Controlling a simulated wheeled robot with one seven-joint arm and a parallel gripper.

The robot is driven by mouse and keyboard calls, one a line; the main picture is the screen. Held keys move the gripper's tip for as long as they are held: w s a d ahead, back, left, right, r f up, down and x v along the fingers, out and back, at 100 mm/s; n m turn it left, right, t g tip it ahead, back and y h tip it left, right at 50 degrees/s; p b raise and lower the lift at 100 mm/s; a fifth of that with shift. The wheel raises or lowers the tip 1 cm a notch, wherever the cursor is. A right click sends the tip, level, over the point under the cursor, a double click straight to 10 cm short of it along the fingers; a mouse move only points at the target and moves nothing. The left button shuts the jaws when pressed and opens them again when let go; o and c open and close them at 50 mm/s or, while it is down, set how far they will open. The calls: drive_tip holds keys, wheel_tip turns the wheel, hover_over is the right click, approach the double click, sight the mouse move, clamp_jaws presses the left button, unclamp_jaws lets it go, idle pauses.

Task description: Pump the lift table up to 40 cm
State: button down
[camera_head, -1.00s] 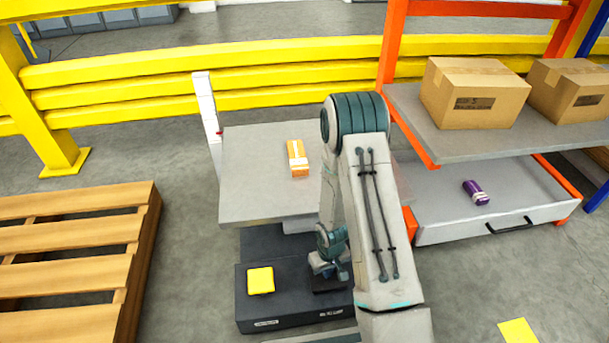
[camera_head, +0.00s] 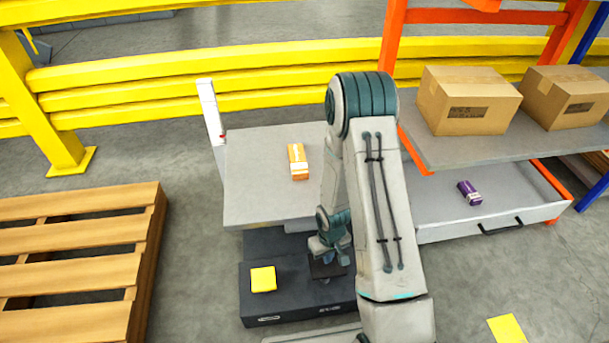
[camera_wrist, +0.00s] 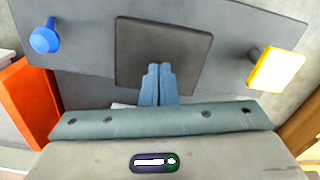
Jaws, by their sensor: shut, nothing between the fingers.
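The lift table has a grey top (camera_head: 262,190) over a dark base (camera_head: 290,308). A black square pedal (camera_head: 322,268) stands raised above the base, and it fills the middle of the wrist view (camera_wrist: 185,45). My gripper (camera_head: 338,260) is shut and empty, pointing down at this pedal. In the wrist view its fingertips (camera_wrist: 158,70) overlap the pedal's near edge; I cannot tell if they touch. A yellow pedal (camera_head: 263,279) is at the base's left. A blue knob (camera_wrist: 45,37) shows in the wrist view. A white post (camera_head: 210,112) with a red mark stands behind the top; its scale is unreadable.
An orange box (camera_head: 298,162) lies on the table top. A wooden pallet (camera_head: 75,235) is at the left, with floor between. An orange-framed shelf with cartons (camera_head: 468,100) and a drawer holding a purple item (camera_head: 469,193) is at the right. A yellow barrier (camera_head: 300,60) runs behind.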

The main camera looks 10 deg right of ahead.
drive_tip(key=shift+f+b, duration=3.25)
drive_tip(key=shift+f, duration=1.25)
wheel_tip(320, 180, up, 9)
drive_tip(key=p, duration=0.7)
drive_tip(key=shift+r, duration=0.1)
drive_tip(key=shift+f+b, duration=3.45)
drive_tip(key=shift+f, duration=1.2)
wheel_tip(320, 180, up, 9)
drive_tip(key=p, duration=0.7)
drive_tip(key=shift+r, duration=0.15)
